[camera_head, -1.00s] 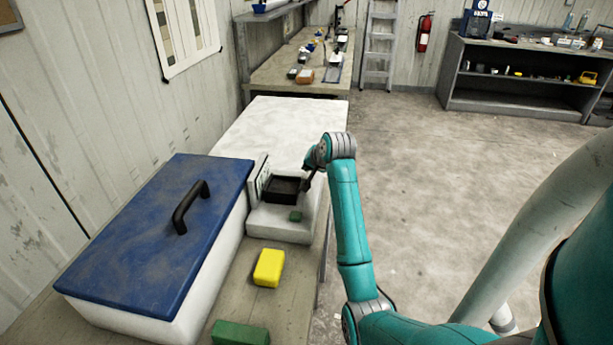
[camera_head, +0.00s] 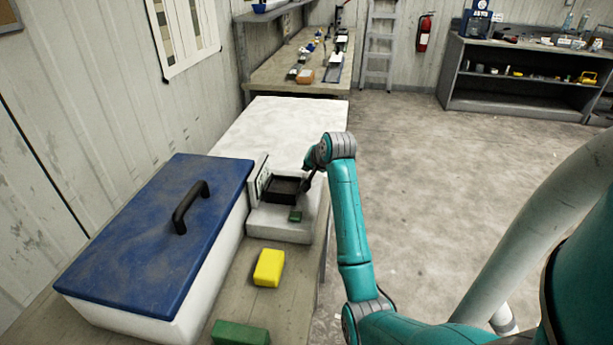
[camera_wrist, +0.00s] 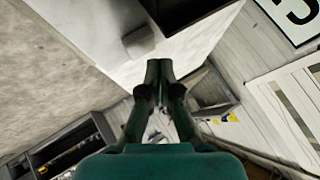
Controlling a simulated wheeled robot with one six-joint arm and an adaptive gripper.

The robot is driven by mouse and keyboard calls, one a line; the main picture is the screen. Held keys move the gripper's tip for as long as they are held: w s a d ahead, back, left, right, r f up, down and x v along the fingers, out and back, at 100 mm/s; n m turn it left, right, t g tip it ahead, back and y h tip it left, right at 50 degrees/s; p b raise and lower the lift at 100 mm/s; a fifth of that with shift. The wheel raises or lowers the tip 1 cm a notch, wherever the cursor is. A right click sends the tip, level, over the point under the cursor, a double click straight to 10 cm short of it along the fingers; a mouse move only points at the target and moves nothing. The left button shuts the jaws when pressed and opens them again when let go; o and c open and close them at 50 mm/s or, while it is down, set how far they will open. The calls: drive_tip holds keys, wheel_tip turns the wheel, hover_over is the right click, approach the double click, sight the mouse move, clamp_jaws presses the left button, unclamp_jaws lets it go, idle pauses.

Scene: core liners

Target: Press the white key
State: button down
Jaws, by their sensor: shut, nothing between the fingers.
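The pale device (camera_head: 282,222) stands on the bench beside the blue-lidded box. In the wrist view a small light grey or white block, seemingly the white key (camera_wrist: 138,42), stands out from a pale face just ahead of the fingertips. I cannot pick it out in the head view, where my gripper may cover it. My gripper (camera_head: 305,187) is shut and empty at the device's right side. Its fingertips (camera_wrist: 158,66) look close to the key; contact cannot be told.
The blue-lidded box (camera_head: 150,235) with a black handle stands left of the device. A yellow block (camera_head: 269,267) and a green block (camera_head: 240,333) lie on the bench (camera_head: 290,310) in front. A white surface (camera_head: 275,130) extends behind. Open floor lies to the right.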

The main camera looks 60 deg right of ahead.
sight(308, 176)
drive_tip(key=shift+f, duration=0.1)
drive_tip(key=shift+f, duration=0.3)
drive_tip(key=shift+f, duration=0.55)
idle(1.1)
drive_tip(key=shift+r, duration=0.95)
drive_tip(key=shift+r, duration=2.5)
